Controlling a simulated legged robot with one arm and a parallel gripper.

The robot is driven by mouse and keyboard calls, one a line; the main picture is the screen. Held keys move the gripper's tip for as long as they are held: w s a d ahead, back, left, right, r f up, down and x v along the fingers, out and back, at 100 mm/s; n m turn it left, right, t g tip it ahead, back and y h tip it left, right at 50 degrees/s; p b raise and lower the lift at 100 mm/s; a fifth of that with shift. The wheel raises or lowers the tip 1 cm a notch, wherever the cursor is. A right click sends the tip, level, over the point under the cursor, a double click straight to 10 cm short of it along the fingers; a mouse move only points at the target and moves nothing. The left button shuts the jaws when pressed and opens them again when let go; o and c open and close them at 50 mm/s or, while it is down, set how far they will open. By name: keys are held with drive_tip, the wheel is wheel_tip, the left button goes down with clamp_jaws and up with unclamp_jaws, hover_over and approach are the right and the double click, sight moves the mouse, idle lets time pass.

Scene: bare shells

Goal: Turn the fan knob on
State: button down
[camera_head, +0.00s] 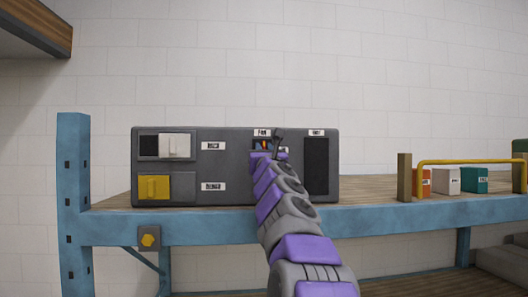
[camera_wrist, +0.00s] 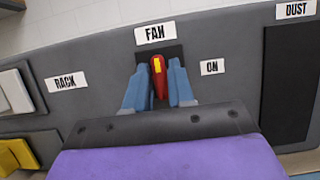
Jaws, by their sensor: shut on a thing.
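The fan knob (camera_wrist: 158,76) is red with a yellow mark, on a dark square plate under a "FAN" label (camera_wrist: 155,33) in the wrist view. An "ON" label (camera_wrist: 212,68) sits to its right. The knob stands about upright, its yellow mark toward the "FAN" label. My gripper (camera_wrist: 160,88) has its two blue fingers on either side of the knob, shut on it. In the head view my purple and grey arm reaches to the panel (camera_head: 235,140), and my gripper (camera_head: 264,146) hides most of the knob.
The grey panel stands on a wood-topped blue bench (camera_head: 400,218). A white switch (camera_head: 175,144) and a yellow switch (camera_head: 154,188) are at its left, a dark slot (camera_head: 316,166) at its right. Several small boxes (camera_head: 446,181) stand behind a yellow rail (camera_head: 470,161).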

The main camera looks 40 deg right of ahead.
drive_tip(key=shift+d+m, duration=0.1)
drive_tip(key=shift+m, duration=0.2)
drive_tip(key=shift+f+h, duration=0.1)
drive_tip(key=shift+h, duration=0.2)
drive_tip(key=shift+m+g+h, duration=0.5)
drive_tip(key=shift+m, duration=0.8)
drive_tip(key=shift+w+f+m+g+h+p, duration=0.2)
drive_tip(key=shift+m+g+p, duration=0.9)
drive_tip(key=shift+m, duration=2.1)
drive_tip(key=shift+s+r+m+g+h+p, duration=0.2)
drive_tip(key=shift+m+g+p, duration=0.95)
drive_tip(key=shift+m, duration=2.05)
drive_tip(key=shift+w+f+m+g+h+p, duration=0.25)
drive_tip(key=shift+m+g+p, duration=0.4)
drive_tip(key=shift+m+g, duration=1.75)
drive_tip(key=shift+s+m+t, duration=0.1)
drive_tip(key=shift+m+t, duration=0.65)
drive_tip(key=shift+m, duration=0.25)
drive_tip(key=c, duration=1.4)
unclamp_jaws()
drive_tip(key=shift+o, duration=1.4)
drive_tip(key=shift+s+r, duration=0.1)
drive_tip(key=shift+r, duration=0.15)
